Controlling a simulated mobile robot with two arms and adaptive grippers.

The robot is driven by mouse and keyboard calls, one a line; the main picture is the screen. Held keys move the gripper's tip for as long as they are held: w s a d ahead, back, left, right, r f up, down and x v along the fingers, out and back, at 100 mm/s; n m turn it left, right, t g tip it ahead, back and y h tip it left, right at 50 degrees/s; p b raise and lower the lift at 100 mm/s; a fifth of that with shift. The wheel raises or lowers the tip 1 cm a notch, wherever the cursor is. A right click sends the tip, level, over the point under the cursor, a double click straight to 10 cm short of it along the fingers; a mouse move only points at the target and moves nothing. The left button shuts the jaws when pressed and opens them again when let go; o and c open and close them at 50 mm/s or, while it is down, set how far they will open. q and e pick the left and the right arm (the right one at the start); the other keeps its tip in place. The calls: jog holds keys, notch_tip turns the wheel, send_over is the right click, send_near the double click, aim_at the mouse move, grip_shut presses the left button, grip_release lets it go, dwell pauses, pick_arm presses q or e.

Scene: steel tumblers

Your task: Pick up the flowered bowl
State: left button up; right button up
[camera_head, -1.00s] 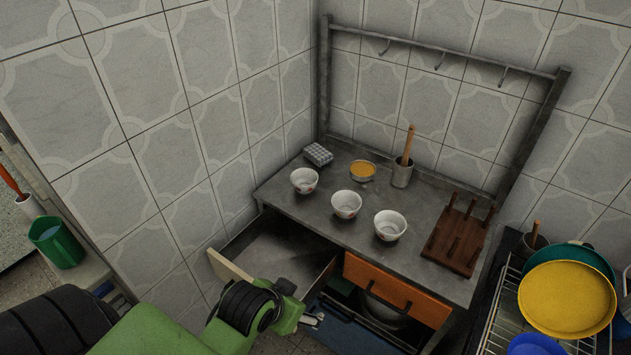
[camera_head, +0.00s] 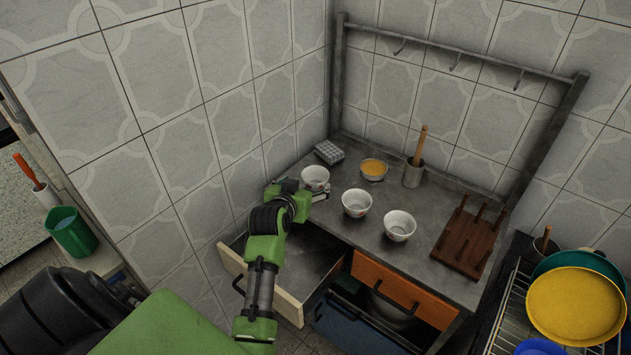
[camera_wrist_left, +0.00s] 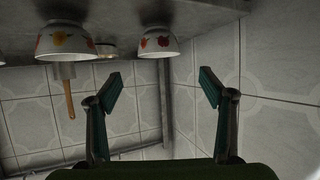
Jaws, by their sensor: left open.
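Three white bowls with floral decoration stand in a row on the metal counter (camera_head: 300,160): a left bowl (camera_head: 315,177), a middle bowl (camera_head: 356,203) and a right bowl (camera_head: 399,226). In the upside-down left wrist view, one bowl shows red flowers (camera_wrist_left: 159,44) and another shows orange-yellow flowers (camera_wrist_left: 66,42). My left gripper (camera_head: 322,192) is close to the left bowl in the head view, partly covering its lower part. In the wrist view its fingers (camera_wrist_left: 160,76) are spread and empty. Contact with the bowl cannot be told. My right gripper is not in view.
An open drawer (camera_head: 290,309) lies below the counter's left side. Behind the bowls stand a dish of yellow food (camera_head: 373,169), a metal cup with a wooden handle (camera_head: 413,175) and a grey box (camera_head: 329,152). A wooden rack (camera_head: 466,241) stands at right. Tiled walls close the corner.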

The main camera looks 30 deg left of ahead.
aim_at(313, 189)
pick_arm(q)
jog(key=shift+p+x, duration=0.75)
jog(key=shift+x, duration=3.95)
jog(key=shift+d, duration=0.1)
jog(key=c, duration=1.2)
